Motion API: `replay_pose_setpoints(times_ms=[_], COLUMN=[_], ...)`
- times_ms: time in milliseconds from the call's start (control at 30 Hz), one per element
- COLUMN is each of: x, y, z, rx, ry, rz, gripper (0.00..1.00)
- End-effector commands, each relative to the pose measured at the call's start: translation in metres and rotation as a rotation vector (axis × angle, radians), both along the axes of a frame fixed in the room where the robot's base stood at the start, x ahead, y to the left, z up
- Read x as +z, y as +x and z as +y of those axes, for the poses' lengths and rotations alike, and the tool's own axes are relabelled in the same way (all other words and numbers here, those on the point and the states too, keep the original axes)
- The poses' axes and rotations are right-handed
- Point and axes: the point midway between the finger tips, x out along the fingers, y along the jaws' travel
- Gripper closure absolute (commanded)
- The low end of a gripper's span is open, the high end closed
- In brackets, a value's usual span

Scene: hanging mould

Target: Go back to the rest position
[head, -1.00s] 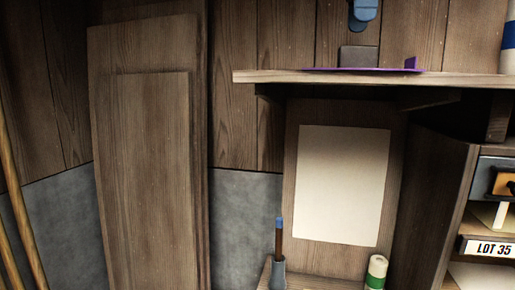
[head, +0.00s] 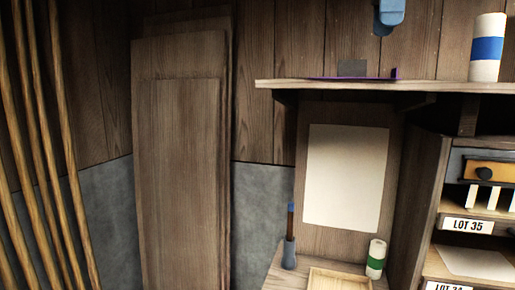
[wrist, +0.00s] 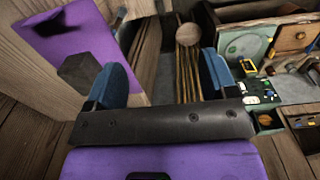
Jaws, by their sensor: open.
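My gripper (wrist: 162,75) is open in the wrist view. Its two blue fingers stand wide apart with nothing between them. In the head view, a blue part that appears to be my gripper (head: 389,16) shows at the top edge, above the shelf and clear of it. Most of my arm is out of that view.
The wooden shelf (head: 440,88) bears a thin purple plate (head: 330,78), a grey block (head: 352,68) and a blue-banded white roll (head: 487,48). Below are a pale sheet (head: 346,178), a green-banded roll (head: 376,258) and a LOT 35 rack (head: 466,226). Poles (head: 40,140) and boards (head: 180,180) stand left.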

Motion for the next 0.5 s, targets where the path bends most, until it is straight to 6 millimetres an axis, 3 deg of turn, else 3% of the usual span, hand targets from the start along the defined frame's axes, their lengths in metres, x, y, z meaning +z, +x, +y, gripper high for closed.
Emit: replay_pose_setpoints(times_ms=[500], x=[-0.040], y=[-0.035], z=[-0.015], rx=[-0.234], ry=[0.018], rz=[-0.082], gripper=[0.21])
